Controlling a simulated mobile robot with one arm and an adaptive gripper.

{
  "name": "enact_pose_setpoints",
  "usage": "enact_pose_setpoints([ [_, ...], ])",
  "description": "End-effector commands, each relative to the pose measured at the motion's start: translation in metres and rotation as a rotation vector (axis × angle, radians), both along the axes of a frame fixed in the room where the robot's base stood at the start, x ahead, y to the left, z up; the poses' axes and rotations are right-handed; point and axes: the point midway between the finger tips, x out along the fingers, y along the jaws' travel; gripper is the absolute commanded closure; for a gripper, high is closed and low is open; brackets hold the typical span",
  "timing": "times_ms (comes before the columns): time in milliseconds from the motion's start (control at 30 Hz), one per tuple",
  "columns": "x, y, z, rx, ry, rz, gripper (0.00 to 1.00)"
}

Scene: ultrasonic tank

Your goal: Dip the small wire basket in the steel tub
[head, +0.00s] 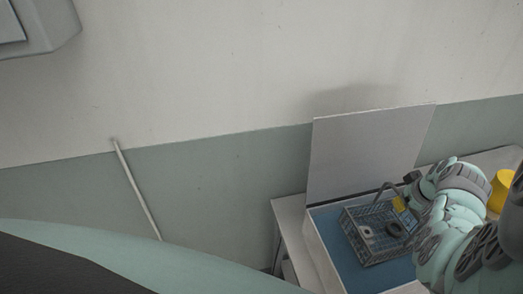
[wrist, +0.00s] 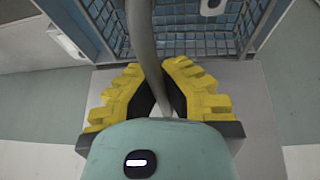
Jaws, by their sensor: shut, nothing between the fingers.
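The small wire basket (head: 352,238) is inside or just over the steel tub (head: 322,248), above its blue liquid (head: 400,272). Its depth in the liquid is unclear. A dark ring (head: 397,229) and small pieces lie in the basket. The basket's mesh (wrist: 195,45) fills the top of the wrist view. Its grey curved handle (wrist: 149,50) runs down between the yellow fingers. My gripper (head: 401,204) is at the handle, over the basket's right side.
The tub's raised grey lid (head: 368,150) stands behind it against the wall. A yellow container (head: 502,190) stands on the counter to the right, partly behind my arm. A thin pale rod (head: 137,190) leans at the wall on the left.

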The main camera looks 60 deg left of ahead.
Motion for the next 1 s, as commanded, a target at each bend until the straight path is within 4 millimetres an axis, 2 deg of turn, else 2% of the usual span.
enact_pose_setpoints([
  [1000, 0.002, 0.0, -0.076, 0.003, -0.005, -0.001, 1.0],
])
